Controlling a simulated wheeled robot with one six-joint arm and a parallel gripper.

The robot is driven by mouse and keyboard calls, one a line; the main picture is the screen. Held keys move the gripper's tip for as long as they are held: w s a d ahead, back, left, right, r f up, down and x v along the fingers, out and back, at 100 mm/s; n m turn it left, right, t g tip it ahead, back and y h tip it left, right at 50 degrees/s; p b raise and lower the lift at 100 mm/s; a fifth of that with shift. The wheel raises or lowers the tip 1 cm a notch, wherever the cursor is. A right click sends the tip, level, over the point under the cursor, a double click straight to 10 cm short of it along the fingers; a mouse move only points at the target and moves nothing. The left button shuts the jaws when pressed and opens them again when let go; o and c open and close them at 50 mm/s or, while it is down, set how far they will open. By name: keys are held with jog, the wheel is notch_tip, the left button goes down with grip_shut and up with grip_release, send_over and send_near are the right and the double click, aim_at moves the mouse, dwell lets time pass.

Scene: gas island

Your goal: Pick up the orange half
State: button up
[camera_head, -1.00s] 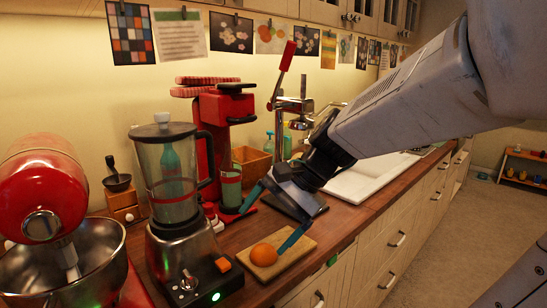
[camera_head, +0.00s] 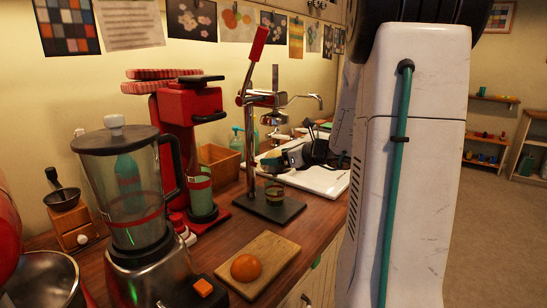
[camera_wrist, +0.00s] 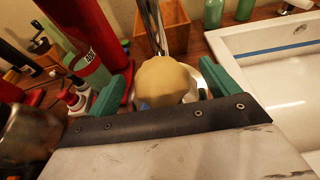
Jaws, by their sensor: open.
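An orange piece (camera_head: 246,267) lies rounded side up on a wooden cutting board (camera_head: 275,250) at the counter's front; whether it is a half or whole I cannot tell. My gripper (camera_head: 280,160) is well beyond it, near the juicer press and sink. In the wrist view, a pale yellow dome-shaped thing (camera_wrist: 163,80) sits between the two teal fingers of my open gripper (camera_wrist: 160,92). It may be an orange half; its lower part is hidden by my gripper. I cannot tell whether the fingers touch it.
The juicer press (camera_head: 272,205) with its red lever stands behind the board. A blender (camera_head: 132,190) and a red machine (camera_head: 190,120) stand left. The white sink (camera_head: 318,180) is at the back right, with a wooden box (camera_head: 220,162) nearby. My arm covers the right side.

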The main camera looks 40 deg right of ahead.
aim_at(271, 156)
jog(key=x, duration=0.3)
jog(key=shift+w+a, duration=0.1)
jog(key=shift+w, duration=0.15)
jog(key=shift+c, duration=0.4)
jog(key=c, duration=1.1)
jog(key=shift+r, duration=0.1)
